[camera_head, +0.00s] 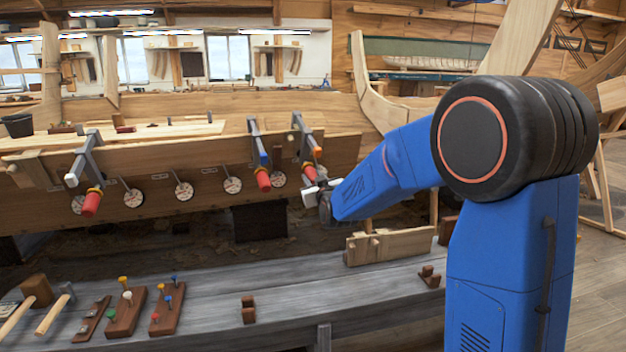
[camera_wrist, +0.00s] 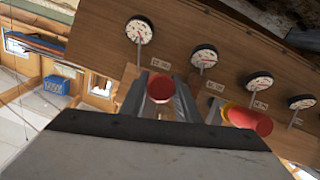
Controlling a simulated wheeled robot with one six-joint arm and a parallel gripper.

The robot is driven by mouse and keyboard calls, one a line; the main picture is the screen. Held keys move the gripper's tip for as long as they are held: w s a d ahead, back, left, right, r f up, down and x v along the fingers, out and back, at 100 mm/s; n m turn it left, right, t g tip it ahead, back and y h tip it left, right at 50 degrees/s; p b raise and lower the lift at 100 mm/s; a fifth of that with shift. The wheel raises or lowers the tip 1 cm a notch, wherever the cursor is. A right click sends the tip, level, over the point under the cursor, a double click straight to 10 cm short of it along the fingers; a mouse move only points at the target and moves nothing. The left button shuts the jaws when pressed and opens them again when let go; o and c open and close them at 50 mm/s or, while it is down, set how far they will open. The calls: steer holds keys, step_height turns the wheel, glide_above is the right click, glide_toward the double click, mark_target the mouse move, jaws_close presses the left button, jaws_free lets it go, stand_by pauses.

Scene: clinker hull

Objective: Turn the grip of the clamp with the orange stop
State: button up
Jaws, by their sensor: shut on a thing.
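The clamp with the orange stop (camera_head: 317,152) hangs on the hull plank, the rightmost of three clamps in the head view. Its red grip (camera_head: 309,172) points down, and my gripper (camera_head: 318,190) is at its lower end. In the wrist view my gripper (camera_wrist: 159,97) has one grey finger on each side of a round red grip end (camera_wrist: 160,88), shut on it. The orange stop cannot be made out in the wrist view. The grip's turn angle cannot be told.
A neighbouring clamp with a blue stop (camera_head: 263,157) and red grip (camera_head: 263,180) is close on the left. Another clamp (camera_head: 85,158) is farther left. Several dial gauges (camera_head: 233,185) line the plank. A grey bench (camera_head: 215,290) with mallets and pegged blocks is below.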

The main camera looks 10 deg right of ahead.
steer(key=shift+m+y, duration=1)
steer(key=shift+y, duration=0.1)
steer(key=shift+m+g+y, duration=0.3)
steer(key=shift+m+y, duration=1)
steer(key=o, duration=1)
steer(key=shift+o, duration=0.2)
steer(key=shift+s, duration=0.1)
steer(key=v, duration=1.7)
steer(key=shift+d, duration=0.2)
